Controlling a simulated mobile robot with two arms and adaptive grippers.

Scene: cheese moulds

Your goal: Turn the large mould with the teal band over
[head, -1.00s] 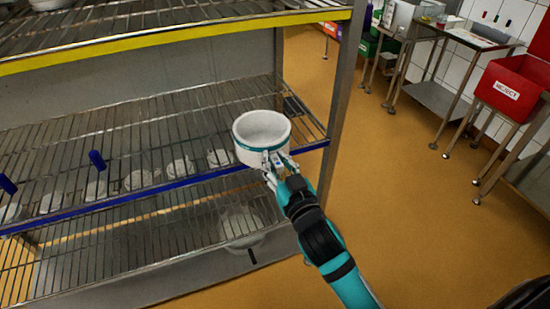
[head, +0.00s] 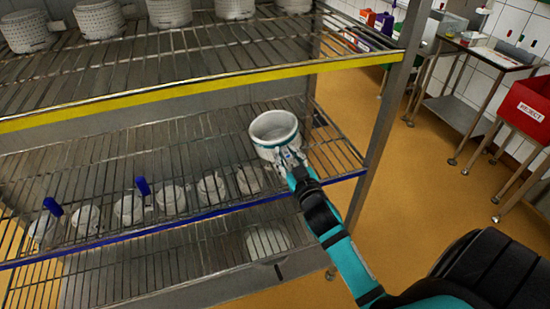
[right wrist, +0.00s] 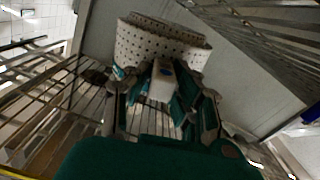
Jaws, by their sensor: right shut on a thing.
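The large white mould (head: 274,128) with the teal band shows at the right end of the middle shelf in the head view. Its open side faces up and I see into its hollow. The teal band runs around its lower part. My right gripper (head: 288,158) is shut on its near side. I cannot tell whether the mould touches the shelf or hangs just above it. In the right wrist view the perforated mould (right wrist: 155,45) sits in front of the fingers (right wrist: 162,85), which hide part of its band. My left gripper is not in view.
The yellow-edged upper shelf (head: 220,62) holds more white moulds above. A steel post (head: 378,150) stands close right. A pale round thing (head: 267,240) shows below.

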